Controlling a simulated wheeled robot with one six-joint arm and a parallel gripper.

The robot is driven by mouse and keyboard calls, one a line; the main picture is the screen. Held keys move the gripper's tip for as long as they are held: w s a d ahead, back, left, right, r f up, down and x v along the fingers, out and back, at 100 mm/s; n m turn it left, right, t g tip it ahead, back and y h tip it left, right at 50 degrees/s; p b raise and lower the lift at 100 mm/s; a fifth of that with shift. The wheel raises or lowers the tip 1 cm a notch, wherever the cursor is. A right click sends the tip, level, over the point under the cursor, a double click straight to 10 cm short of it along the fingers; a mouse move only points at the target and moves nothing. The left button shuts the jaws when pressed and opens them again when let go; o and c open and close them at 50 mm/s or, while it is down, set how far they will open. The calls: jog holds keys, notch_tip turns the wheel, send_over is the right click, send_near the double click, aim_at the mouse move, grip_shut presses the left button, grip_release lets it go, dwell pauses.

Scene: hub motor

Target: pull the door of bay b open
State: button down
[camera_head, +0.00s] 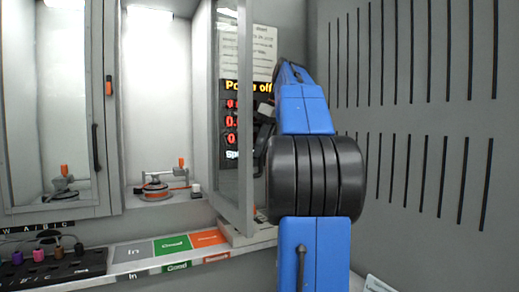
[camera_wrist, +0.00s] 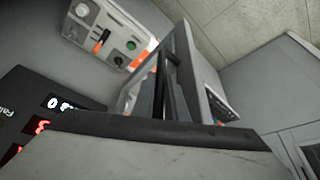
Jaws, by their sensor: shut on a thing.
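The door of bay b (camera_head: 229,120), a glazed panel in a grey frame, stands swung wide open on the right side of the middle bay (camera_head: 158,95); no bay letter is readable. My gripper (camera_head: 263,125) is at the outer face of this door, beside its edge. It is shut on the door's handle, which is mostly hidden by my blue arm. In the wrist view, the door's frame (camera_wrist: 206,85) runs up close in front of me, with dark bars (camera_wrist: 167,75) beside it; finger contact is unclear.
A closed glazed door (camera_head: 96,147) covers the left bay. Inside the middle bay sits an orange and grey fixture (camera_head: 158,188). A red-digit display (camera_head: 231,125) is behind the open door. A slotted grey wall (camera_head: 420,110) stands right of my arm. Coloured labels (camera_head: 170,245) line the bench.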

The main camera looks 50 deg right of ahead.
jog(key=c, duration=1.8)
grip_release()
jog(key=shift+f, duration=0.1)
jog(key=shift+o, duration=0.2)
jog(key=v, duration=0.7)
jog(key=shift+r, duration=0.25)
jog(key=shift+s, duration=0.1)
